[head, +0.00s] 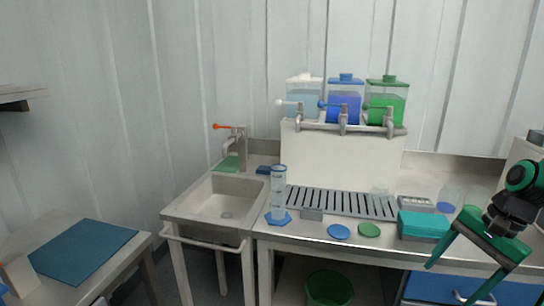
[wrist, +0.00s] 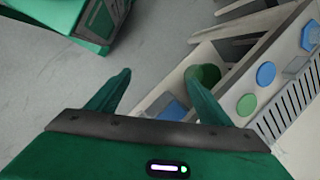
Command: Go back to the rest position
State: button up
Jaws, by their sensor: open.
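My gripper (head: 468,268) is at the right of the head view, in front of the bench's right part, pointing downward. Its two green fingers are spread apart, and nothing shows between them. In the wrist view my gripper (wrist: 158,98) is also open and empty, above the grey floor, with the bench off to the right. No object is held.
A steel bench (head: 300,233) carries a drip grate (head: 340,203), a clear cylinder (head: 278,188), blue (head: 339,231) and green (head: 369,230) discs and a teal box (head: 423,225). Three tapped tanks stand behind. A sink (head: 228,200) and side table (head: 134,240) are left.

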jog(key=s+r+n+g+h, duration=0.1)
jog(key=s+n+h, duration=0.2)
jog(key=s, duration=1.1)
jog(key=n, duration=0.3)
jog(key=shift+s+a+r+n, duration=0.15)
jog(key=shift+a+r+n, duration=0.15)
jog(key=shift+a+n, duration=0.1)
jog(key=shift+w+f, duration=0.25)
jog(key=shift+w, duration=0.4)
